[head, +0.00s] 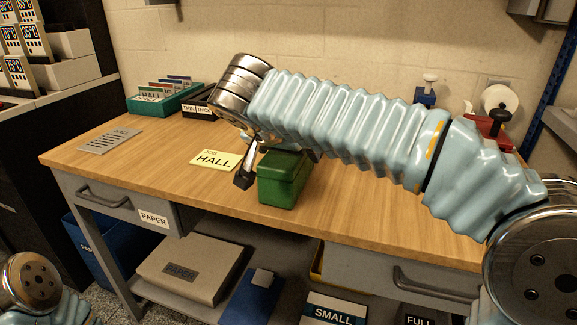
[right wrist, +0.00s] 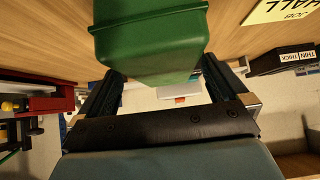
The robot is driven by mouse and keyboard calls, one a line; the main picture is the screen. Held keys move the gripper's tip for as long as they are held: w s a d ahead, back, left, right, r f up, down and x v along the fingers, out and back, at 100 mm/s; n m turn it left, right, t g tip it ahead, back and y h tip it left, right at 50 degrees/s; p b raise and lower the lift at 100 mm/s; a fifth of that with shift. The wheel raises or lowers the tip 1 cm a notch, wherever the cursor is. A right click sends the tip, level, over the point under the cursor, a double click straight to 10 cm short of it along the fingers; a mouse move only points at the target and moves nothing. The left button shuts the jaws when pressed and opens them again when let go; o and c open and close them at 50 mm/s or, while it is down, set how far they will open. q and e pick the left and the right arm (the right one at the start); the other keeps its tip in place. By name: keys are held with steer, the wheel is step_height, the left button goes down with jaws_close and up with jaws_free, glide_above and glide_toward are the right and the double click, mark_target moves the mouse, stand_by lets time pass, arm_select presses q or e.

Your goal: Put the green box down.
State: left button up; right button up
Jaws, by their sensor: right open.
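The green box (head: 281,180) sits on the wooden table (head: 345,205) near its front edge, just right of the yellow HALL card (head: 215,161). My right arm reaches over it and hides part of its top and back. My right gripper (right wrist: 160,68) is open, with one finger on each side of the green box (right wrist: 150,38) in the right wrist view. In the head view one finger shows at the box's left side; the other is hidden. Whether the fingers touch the box cannot be told. My left gripper is out of view.
A green tray with cards (head: 168,98) and a black THIN/THICK holder (head: 199,108) stand at the back left. A grey plate (head: 110,140) lies at the left. Red and blue items stand at the back right. The front left tabletop is clear.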

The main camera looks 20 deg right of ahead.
steer(key=x, duration=0.4)
steer(key=shift+w, duration=0.2)
steer(key=shift+r, duration=0.15)
steer(key=c, duration=1.5)
steer(key=shift+o, duration=0.2)
